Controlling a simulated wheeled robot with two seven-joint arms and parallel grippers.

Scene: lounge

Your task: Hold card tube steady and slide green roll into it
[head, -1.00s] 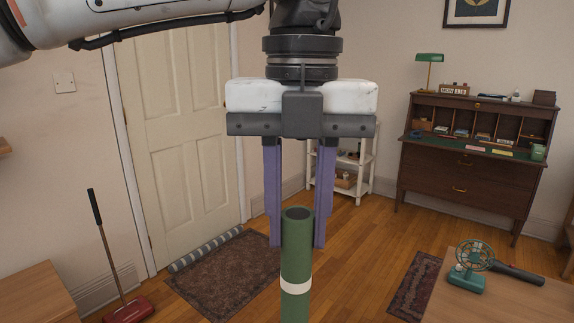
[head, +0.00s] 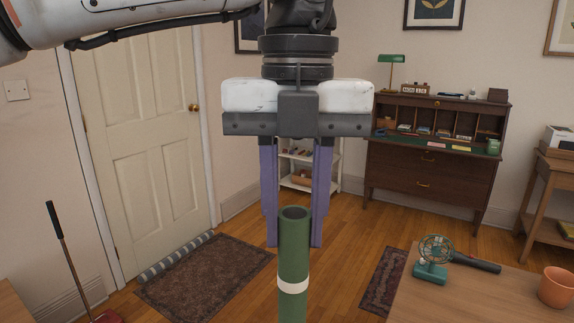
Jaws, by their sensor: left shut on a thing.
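The green roll (head: 293,255) is a long green cylinder with a dark open top end and a white band. It hangs upright in the middle of the head view, and its lower end runs out of the frame. My left gripper (head: 294,240) points straight down, with its two purple fingers shut on the roll near its top, one on each side. No card tube shows in this view. My right gripper is not in view.
A wooden table (head: 490,300) at the lower right carries a teal fan (head: 431,268), a dark handled object (head: 474,262) and a terracotta pot (head: 557,287). A dark bureau (head: 430,180) stands behind. Rugs lie on the floor; a door (head: 145,130) is at left.

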